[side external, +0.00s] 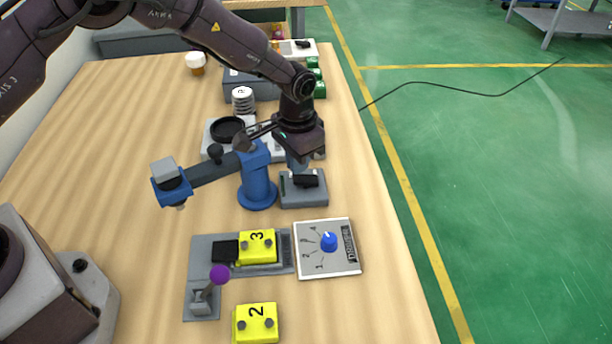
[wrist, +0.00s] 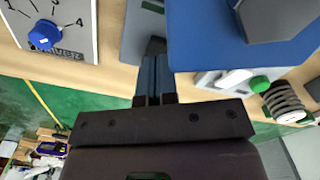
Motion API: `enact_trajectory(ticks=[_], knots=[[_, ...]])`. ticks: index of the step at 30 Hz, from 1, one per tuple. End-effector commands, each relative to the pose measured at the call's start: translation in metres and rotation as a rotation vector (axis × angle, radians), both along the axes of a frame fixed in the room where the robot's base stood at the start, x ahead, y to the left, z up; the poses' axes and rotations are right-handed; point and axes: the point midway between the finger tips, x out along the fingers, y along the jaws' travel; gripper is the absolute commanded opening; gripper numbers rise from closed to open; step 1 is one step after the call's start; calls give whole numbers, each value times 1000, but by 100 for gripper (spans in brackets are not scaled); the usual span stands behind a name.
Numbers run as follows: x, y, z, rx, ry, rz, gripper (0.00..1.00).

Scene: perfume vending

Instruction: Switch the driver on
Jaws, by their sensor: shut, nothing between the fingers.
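The panel marked DRIVER (side external: 341,266) is a pale plate with a blue knob (side external: 329,242) and a numbered scale. Its lettering and knob (wrist: 44,36) also show at the upper left of the wrist view. A grey box with a black switch (side external: 305,181) stands behind the panel, beside a small blue arm. I cannot tell the switch's position. My gripper (side external: 299,166) is shut and empty, pointing down close above the grey box. Its closed fingers show in the wrist view (wrist: 155,78). The fingertips hide part of the box, and contact cannot be told.
The blue arm (side external: 257,190) stands just left of my gripper. Yellow blocks marked 3 (side external: 257,247) and 2 (side external: 256,325) and a purple-knobbed lever (side external: 219,275) are in front. A coil (side external: 242,101) and dark dish (side external: 228,130) lie behind. The table's right edge is close.

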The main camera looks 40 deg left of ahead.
Motion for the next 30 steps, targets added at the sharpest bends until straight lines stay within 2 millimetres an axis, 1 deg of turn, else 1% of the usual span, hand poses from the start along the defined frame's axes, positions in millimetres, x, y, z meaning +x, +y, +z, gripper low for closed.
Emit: enact_trajectory(ticks=[14,30], knots=[[0,0,-1,0,0,0,0],[0,0,-9,0,0,0,0]])
